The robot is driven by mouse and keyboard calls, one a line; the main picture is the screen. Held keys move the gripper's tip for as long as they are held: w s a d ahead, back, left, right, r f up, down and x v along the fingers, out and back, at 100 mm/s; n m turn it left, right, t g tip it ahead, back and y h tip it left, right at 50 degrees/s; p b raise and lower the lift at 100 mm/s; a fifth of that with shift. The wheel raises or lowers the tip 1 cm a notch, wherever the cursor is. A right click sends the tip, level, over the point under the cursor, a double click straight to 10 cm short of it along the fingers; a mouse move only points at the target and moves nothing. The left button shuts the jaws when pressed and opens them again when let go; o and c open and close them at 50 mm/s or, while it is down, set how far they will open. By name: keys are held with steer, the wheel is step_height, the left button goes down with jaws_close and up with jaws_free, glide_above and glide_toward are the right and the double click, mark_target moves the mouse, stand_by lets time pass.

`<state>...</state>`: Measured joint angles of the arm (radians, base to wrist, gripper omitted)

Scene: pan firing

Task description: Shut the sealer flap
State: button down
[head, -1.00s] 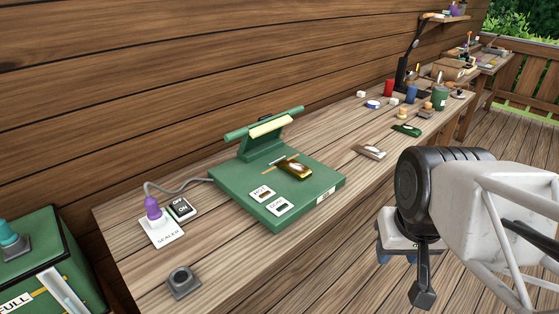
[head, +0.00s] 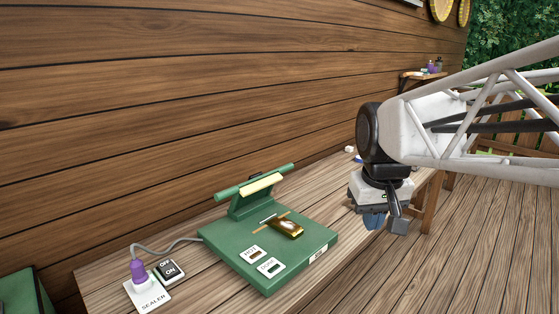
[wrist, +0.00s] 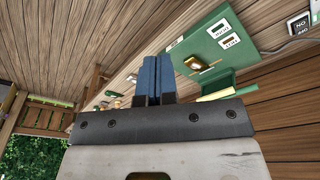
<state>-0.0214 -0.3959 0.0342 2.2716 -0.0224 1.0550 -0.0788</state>
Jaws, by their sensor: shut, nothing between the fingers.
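The green sealer (head: 270,249) sits on the wooden bench in the head view, and it also shows in the wrist view (wrist: 215,48). Its flap (head: 254,183), a green bar with a pale yellow strip, stands raised at the back of the base. A gold packet (head: 287,229) lies on the base in front of the flap hinge. My gripper (head: 384,222) is in the air to the right of the sealer, apart from it. Its blue fingers (wrist: 154,78) are together and empty in the wrist view.
A purple plug (head: 138,271) and an off/on switch (head: 168,270) are left of the sealer, with a grey cable running to it. A plank wall (head: 200,90) rises behind the bench. Open deck floor (head: 410,275) lies to the right.

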steer(key=w+a+r+n+g, duration=0.1)
steer(key=w+a+r, duration=0.15)
steer(key=w, duration=1.05)
steer(key=w+a+r+n, duration=0.2)
steer(key=w+r, duration=0.2)
steer(key=w, duration=0.8)
steer(key=w+a+r+n+g, duration=0.1)
steer(key=w+a+r, duration=0.15)
steer(key=w, duration=1.05)
steer(key=w+a+f+n, duration=0.1)
steer(key=w+a+f, duration=0.3)
steer(key=w, duration=0.6)
steer(key=w+a+f+n, duration=0.1)
steer(key=w+a+f, duration=0.2)
steer(key=w, duration=0.7)
steer(key=w+a+f+n+g+h, duration=0.1)
steer(key=w+a+f, duration=0.3)
steer(key=w, duration=0.6)
steer(key=shift+w+a+f+n, duration=0.35)
steer(key=shift+w+f+n, duration=0.05)
steer(key=shift+f, duration=0.1)
steer(key=s+d+f, duration=0.3)
steer(key=f, duration=0.9)
steer(key=shift+s+d, duration=0.15)
steer(key=shift+s, duration=0.05)
